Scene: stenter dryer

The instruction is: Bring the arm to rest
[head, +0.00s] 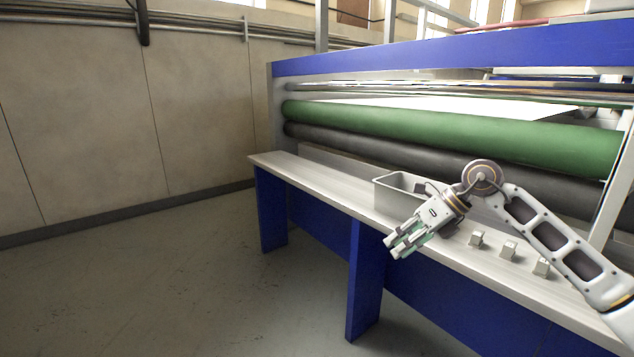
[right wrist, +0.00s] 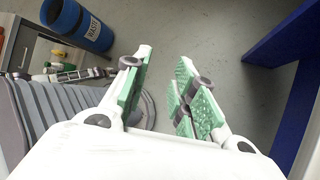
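My right gripper (head: 396,250) hangs in front of the bench's front edge in the head view, pointing down and to the left. In the right wrist view its two green-padded fingers (right wrist: 160,95) stand apart with nothing between them, only grey floor behind. My right arm comes in from the right above the bench. My left gripper does not show in the head view.
A grey bench (head: 330,187) on blue legs runs along the machine. It bears a grey metal bin (head: 385,192) and small grey blocks (head: 509,248). Green (head: 450,134) and black rollers lie behind. A blue waste barrel (right wrist: 75,22) stands on the floor. Floor at left is clear.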

